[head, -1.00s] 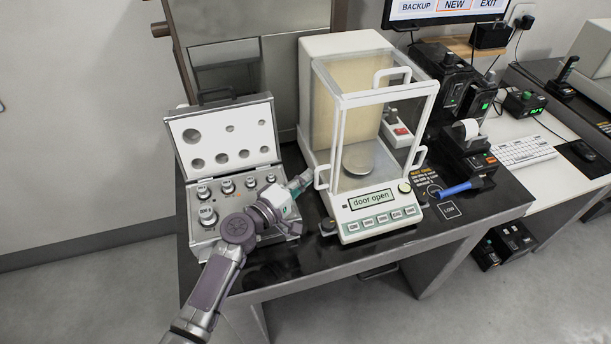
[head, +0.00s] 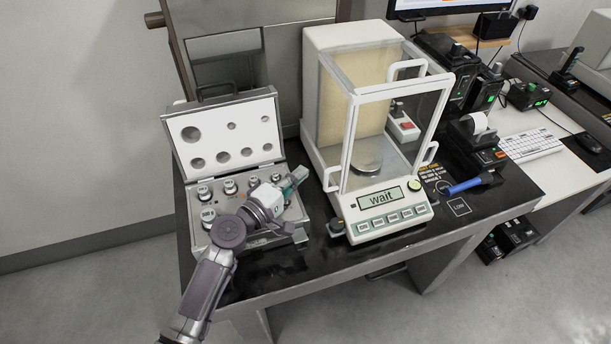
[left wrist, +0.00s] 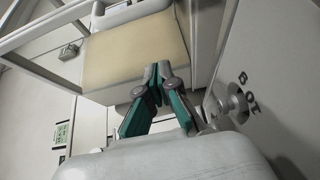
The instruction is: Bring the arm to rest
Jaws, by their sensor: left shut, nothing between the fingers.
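My left gripper (head: 296,178) is shut and empty. It hangs over the right edge of the open weight case, to the left of the balance. In the left wrist view its teal fingers (left wrist: 158,88) meet at the tips. My left arm comes in from the lower left, in front of the case. My right arm is not in view.
The balance (head: 388,222) on the black table (head: 300,272) reads "wait". Its pan (head: 366,165) looks empty. The weight case (head: 290,215) holds several metal weights, its lid (head: 222,135) up. A blue-handled tool (head: 465,186) lies right of the balance. A printer (head: 477,140) stands behind it.

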